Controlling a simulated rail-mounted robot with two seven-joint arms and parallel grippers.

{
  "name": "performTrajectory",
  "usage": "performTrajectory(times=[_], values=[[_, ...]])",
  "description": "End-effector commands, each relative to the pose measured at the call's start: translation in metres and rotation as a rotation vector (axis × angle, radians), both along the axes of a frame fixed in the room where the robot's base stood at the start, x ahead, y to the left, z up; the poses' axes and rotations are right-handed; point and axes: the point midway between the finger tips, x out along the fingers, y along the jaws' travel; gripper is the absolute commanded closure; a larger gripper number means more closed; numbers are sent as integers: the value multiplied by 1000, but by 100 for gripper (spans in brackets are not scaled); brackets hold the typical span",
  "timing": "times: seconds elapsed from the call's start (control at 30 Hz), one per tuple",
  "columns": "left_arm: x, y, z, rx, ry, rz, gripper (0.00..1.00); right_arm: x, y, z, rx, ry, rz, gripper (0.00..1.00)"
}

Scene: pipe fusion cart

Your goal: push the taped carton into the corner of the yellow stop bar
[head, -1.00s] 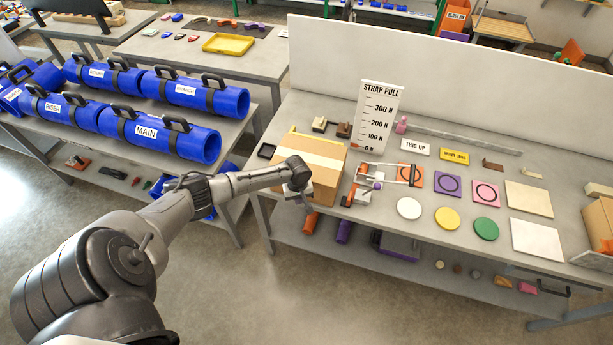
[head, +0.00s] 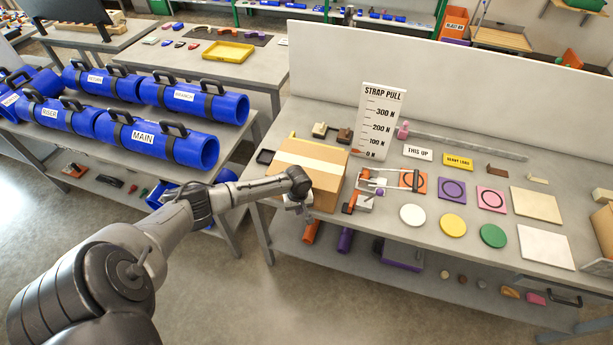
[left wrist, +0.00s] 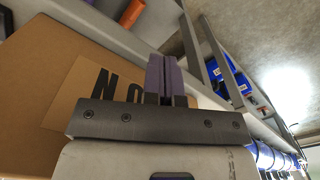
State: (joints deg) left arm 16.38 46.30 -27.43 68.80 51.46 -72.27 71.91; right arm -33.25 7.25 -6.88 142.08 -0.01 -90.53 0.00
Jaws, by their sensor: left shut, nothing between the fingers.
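The taped carton (head: 325,158), brown with a pale tape strip across its top, stands at the near left end of the right workbench. A small part of the yellow stop bar (head: 291,135) shows at its back left; the carton hides the rest. My left gripper (head: 297,205) is at the carton's near side, low by its front face. In the left wrist view its fingers (left wrist: 165,75) are shut and empty, in front of the carton's lettered face (left wrist: 48,85). I cannot tell if they touch it. My right gripper is not in view.
A strap tool with orange parts (head: 385,182) lies right of the carton. The strap pull sign (head: 383,120) stands behind it. Several coloured discs and tiles lie farther right. A black open frame (head: 265,156) is left of the carton. Blue pipes (head: 160,137) fill the left bench.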

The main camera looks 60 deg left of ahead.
Motion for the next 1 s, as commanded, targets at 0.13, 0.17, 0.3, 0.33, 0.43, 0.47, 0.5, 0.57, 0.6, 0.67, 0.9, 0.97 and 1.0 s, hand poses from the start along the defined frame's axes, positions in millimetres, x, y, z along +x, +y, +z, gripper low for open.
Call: performTrajectory(times=[0.13,0.17,0.3,0.33,0.43,0.47,0.5,0.57,0.6,0.67,0.9,0.97,1.0], values=[[3,2,-1,1,-1,0,100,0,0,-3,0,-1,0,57],[3,3,-1,1,-1,0,100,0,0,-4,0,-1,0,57],[7,7,-1,2,-2,1,100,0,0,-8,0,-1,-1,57],[8,8,-1,2,-1,1,100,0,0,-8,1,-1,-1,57],[11,11,-1,2,-1,1,100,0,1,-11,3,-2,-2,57],[12,11,-1,2,-1,0,100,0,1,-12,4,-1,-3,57],[13,12,-1,2,-1,0,100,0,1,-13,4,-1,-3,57],[14,14,-1,1,0,0,100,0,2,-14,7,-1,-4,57],[15,15,-1,1,0,1,100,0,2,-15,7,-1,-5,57],[17,17,-1,1,1,1,100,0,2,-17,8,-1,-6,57],[24,23,-1,1,-1,0,100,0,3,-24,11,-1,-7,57],[25,24,-2,2,-1,1,100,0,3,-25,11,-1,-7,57],[27,26,-2,2,-1,1,100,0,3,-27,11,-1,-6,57]])
